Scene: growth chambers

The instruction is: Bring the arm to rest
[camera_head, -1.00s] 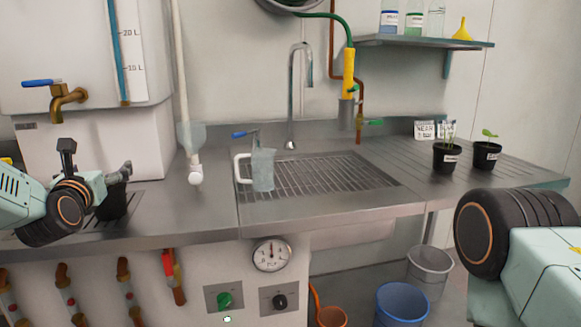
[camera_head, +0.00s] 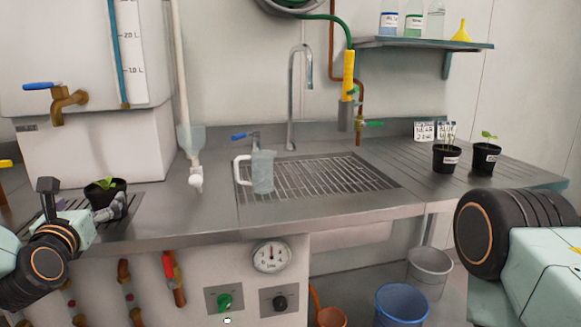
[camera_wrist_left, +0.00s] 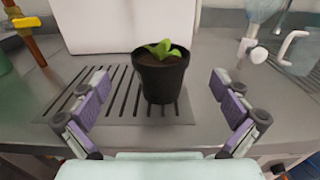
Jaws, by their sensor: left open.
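My left arm (camera_head: 38,265) comes in from the left edge in the head view. Its gripper (camera_head: 92,208) is open and empty in front of a black pot (camera_head: 118,186) with a small green seedling. In the left wrist view, the gripper's two purple-padded fingers (camera_wrist_left: 168,110) are spread wide. The same pot (camera_wrist_left: 163,78) stands upright beyond them on a slotted drain plate (camera_wrist_left: 118,100), apart from both fingers. Part of my right arm (camera_head: 515,235) shows at the right edge; its gripper is out of view.
A clear jug (camera_head: 262,172) stands on the sink grating (camera_head: 330,180), with a tall faucet (camera_head: 308,70) behind. Two more potted plants (camera_head: 447,158) (camera_head: 486,157) stand at the right of the steel counter. A brass tap (camera_head: 68,103) hangs above left. Buckets (camera_head: 402,303) stand on the floor.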

